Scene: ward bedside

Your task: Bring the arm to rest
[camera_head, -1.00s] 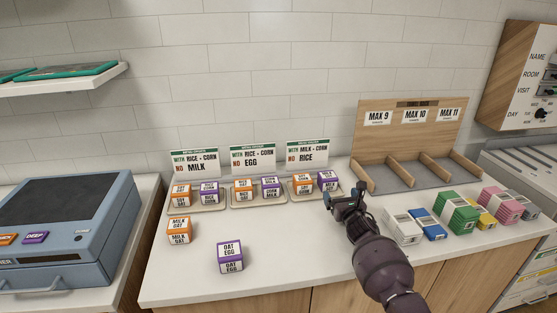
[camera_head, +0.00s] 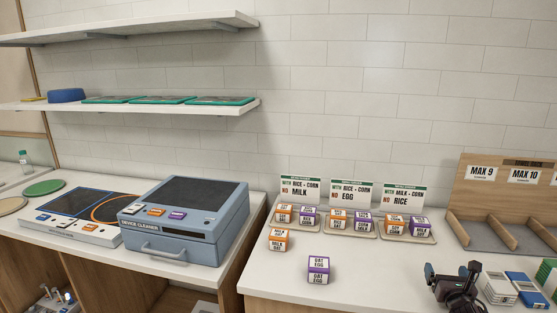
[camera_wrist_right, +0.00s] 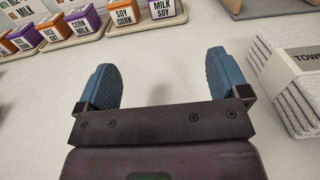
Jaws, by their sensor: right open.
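My right gripper (camera_head: 453,272) is low in the head view, over the white counter, between the trays and the towel packs. In the right wrist view its two blue fingers (camera_wrist_right: 163,82) stand wide apart, with only bare counter between them. It is open and empty. Three small trays hold orange and purple boxes; the right tray (camera_head: 430,239) is nearest my gripper. An orange milk-oat box (camera_head: 279,240) and a purple oat-egg box (camera_head: 318,270) stand in front of the trays. My left gripper is not in view.
A white towel pack (camera_head: 497,289) stands close to the right of my gripper, with a blue pack (camera_head: 528,290) beyond it. A wooden divider rack (camera_head: 500,190) is behind. A blue-grey device cleaner (camera_head: 185,222) is to the left.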

